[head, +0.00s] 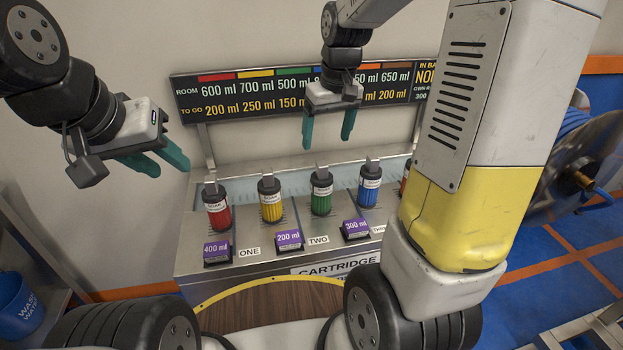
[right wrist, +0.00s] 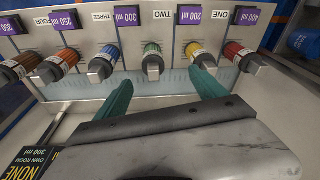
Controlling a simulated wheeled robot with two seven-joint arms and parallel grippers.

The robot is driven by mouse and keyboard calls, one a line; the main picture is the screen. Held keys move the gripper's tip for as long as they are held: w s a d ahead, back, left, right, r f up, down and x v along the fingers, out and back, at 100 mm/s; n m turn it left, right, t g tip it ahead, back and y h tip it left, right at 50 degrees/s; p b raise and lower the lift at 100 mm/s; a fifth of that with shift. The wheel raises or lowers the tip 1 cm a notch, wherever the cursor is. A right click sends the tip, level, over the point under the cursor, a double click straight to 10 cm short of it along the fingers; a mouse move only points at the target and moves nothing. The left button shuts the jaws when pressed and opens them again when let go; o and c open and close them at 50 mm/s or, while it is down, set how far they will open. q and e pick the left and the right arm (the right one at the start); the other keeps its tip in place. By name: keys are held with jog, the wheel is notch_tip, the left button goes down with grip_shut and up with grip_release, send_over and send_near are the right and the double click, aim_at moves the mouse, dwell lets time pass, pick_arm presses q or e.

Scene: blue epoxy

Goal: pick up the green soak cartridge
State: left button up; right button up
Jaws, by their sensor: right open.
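The green soak cartridge (head: 321,199) stands in the sloped steel dispenser, with a black cap, a pale label and a metal tab on top. My right gripper (head: 327,142) hangs above it, open and empty, with teal fingers pointing down. In the right wrist view the green cartridge (right wrist: 152,52) appears between and beyond the two fingertips (right wrist: 161,78), apart from both. My left gripper (head: 171,172) is off to the left, its two teal fingers spread with nothing between them.
Red (head: 217,212), yellow (head: 270,205) and blue (head: 369,190) cartridges stand in the same row; an orange one (right wrist: 62,60) shows beyond blue. Purple volume tags (head: 288,240) front the slots. A sign board (head: 250,95) stands behind. A blue bucket (head: 20,305) is lower left.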

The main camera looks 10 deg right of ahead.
jog(key=n+g, duration=0.1)
jog(key=g, duration=0.1)
send_over(322, 178)
jog(key=w, duration=0.2)
jog(key=shift+h, duration=0.4)
jog(key=f, duration=1)
jog(key=shift+s+d, duration=0.2)
notch_tip(322, 178, down, 8)
jog(key=shift+r, duration=0.1)
grip_shut()
